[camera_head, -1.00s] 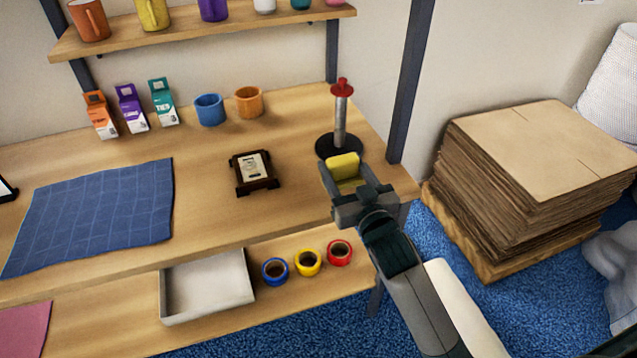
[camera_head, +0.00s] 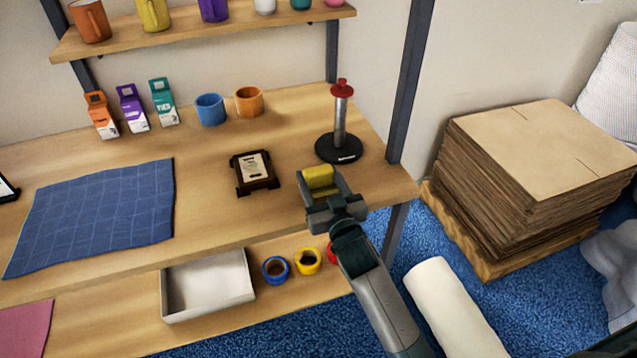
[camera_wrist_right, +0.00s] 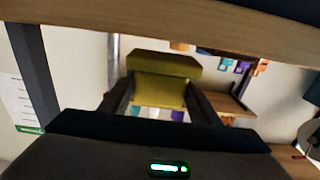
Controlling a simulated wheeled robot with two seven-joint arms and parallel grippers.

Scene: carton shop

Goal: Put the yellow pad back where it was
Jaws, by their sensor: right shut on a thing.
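The yellow pad (camera_head: 320,180) is held between the fingers of my right gripper (camera_head: 323,186), at the front right part of the table top, just right of the small dark framed stand. In the right wrist view the pad (camera_wrist_right: 160,88) fills the gap between the two fingers of the right gripper (camera_wrist_right: 162,100). From the head view I cannot tell whether the pad touches the table or hangs above it. My left gripper does not show.
A black-based post with a red knob (camera_head: 341,125) stands behind the pad. The dark framed stand (camera_head: 254,172) is to its left. A blue mat (camera_head: 95,215) lies farther left. Tape rolls (camera_head: 275,270) and a white tray (camera_head: 205,288) sit on the lower shelf. Stacked cardboard (camera_head: 530,190) is at right.

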